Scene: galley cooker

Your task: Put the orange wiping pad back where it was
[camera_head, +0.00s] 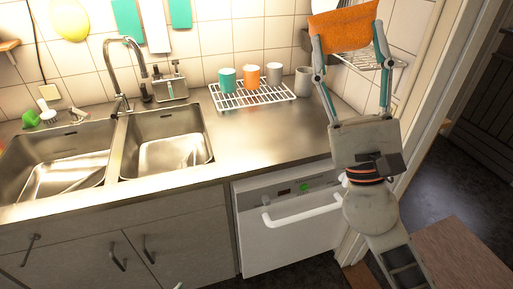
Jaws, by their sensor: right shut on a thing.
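The orange wiping pad (345,31) is at the upper right of the head view, a flat textured orange piece. My right gripper (347,30) is shut on it and holds it up, with one finger at each side of the pad. The pad shows in front of the tiled wall and a wire shelf (372,60); how far it is from them I cannot tell.
A white wire rack (252,95) with several cups stands on the steel counter (255,135), and a grey mug (302,81) is beside it. Two sinks (165,150) and a tap (112,70) are at left. A dishwasher (290,225) is below. A door frame is at right.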

